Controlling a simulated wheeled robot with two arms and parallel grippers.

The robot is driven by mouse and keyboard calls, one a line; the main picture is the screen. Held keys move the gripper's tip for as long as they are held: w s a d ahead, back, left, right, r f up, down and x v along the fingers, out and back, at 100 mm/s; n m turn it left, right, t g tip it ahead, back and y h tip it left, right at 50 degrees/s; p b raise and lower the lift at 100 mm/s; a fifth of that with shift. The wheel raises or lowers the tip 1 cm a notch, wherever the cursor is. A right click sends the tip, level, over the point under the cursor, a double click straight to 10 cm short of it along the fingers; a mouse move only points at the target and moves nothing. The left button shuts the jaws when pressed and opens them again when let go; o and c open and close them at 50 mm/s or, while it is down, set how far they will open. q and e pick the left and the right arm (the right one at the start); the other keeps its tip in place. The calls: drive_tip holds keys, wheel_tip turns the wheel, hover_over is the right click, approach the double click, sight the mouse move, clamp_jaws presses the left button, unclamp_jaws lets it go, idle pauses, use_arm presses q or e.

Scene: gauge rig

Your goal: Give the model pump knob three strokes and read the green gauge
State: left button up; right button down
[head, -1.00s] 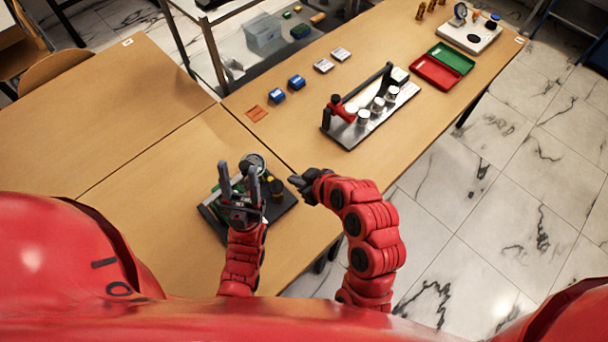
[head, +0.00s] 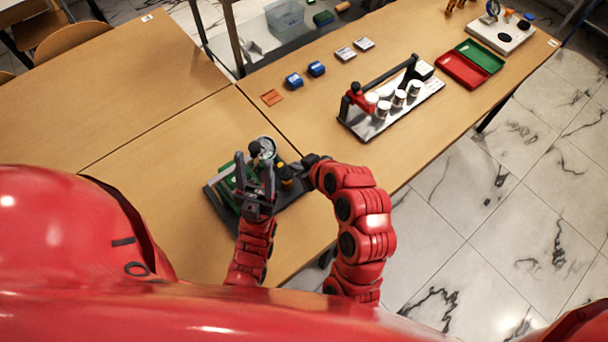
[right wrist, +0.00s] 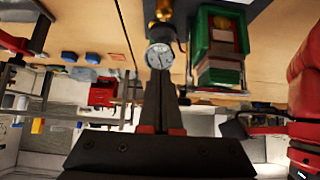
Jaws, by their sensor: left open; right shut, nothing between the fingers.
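The gauge rig has a dark base (head: 289,216) on the near table. Its round white-faced gauge (head: 264,147) stands at the back and also shows in the right wrist view (right wrist: 159,56), where the reading is too small to tell. A dark knob with a yellow band (head: 287,173) is at the rig's right side. My left gripper (head: 255,168) is open, in front of the gauge in the head view, partly hiding the rig. My right gripper (head: 308,162) is shut and empty, close to the right of the knob; contact cannot be told. Its fingers (right wrist: 160,88) point toward the gauge.
A green-framed part (head: 226,186) is at the rig's left. Further back are a rack with white cylinders and a red part (head: 375,125), red and green trays (head: 463,71), blue blocks (head: 294,81) and an orange piece (head: 271,97). Table left of the rig is clear.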

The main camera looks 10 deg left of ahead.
sight(285, 170)
drive_tip(key=a+f, duration=0.1)
drive_tip(key=f, duration=0.1)
drive_tip(key=w+f+b, duration=0.1)
drive_tip(key=f, duration=0.1)
drive_tip(key=w+a+f+b, duration=0.1)
drive_tip(key=f, duration=0.1)
drive_tip(key=shift+a+f, duration=0.2)
drive_tip(key=shift+a, duration=0.1)
drive_tip(key=shift+f, duration=0.4)
wheel_tip(285, 170, down, 3)
drive_tip(key=b, duration=0.2)
drive_tip(key=shift+s+b, duration=0.1)
drive_tip(key=shift+b, duration=0.25)
drive_tip(key=shift+r, duration=0.1)
